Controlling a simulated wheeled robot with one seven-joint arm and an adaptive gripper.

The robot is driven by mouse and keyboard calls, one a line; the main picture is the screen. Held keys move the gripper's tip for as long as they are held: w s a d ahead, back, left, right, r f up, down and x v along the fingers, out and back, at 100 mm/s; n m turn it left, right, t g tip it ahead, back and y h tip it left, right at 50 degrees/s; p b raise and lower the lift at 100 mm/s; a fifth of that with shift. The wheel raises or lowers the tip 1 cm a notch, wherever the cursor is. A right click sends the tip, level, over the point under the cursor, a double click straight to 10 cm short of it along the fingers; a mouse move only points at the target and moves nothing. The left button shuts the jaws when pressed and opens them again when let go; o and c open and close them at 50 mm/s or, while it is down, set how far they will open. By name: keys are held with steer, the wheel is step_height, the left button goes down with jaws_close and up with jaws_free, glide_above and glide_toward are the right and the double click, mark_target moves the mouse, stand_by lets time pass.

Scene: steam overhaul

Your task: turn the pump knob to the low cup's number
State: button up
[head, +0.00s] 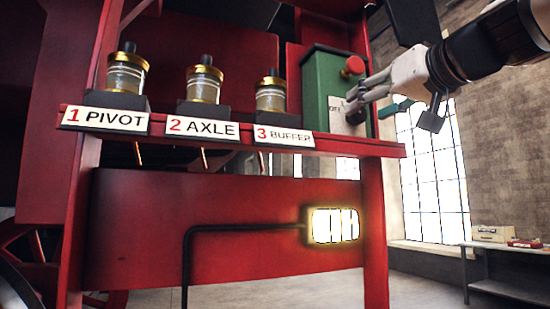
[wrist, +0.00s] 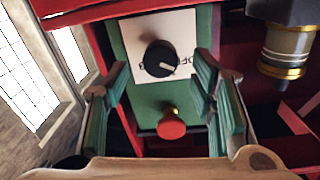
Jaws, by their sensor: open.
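The green pump box (head: 321,85) stands at the shelf's right end. In the wrist view its black knob (wrist: 158,56) sits on a white label plate (wrist: 186,35), its pale mark pointing lower right in the picture. The label's lettering is upside down and partly covered. My gripper (head: 358,101) is open at the box front; in the wrist view its green-padded fingers stand either side of the knob, apart from it. Three brass-topped glass cups stand on the shelf: 1 PIVOT (head: 126,76), 2 AXLE (head: 204,87), 3 BUFFER (head: 271,97). I cannot tell their levels apart.
A red button (head: 353,66) projects from the box; it also shows below the knob in the wrist view (wrist: 171,128). The red shelf edge (head: 370,148) runs under the box. A lit lamp (head: 333,225) glows below. A bench (head: 500,247) stands far right.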

mark_target(361, 112)
steer(key=shift+x, duration=2.2)
steer(key=c, duration=1.1)
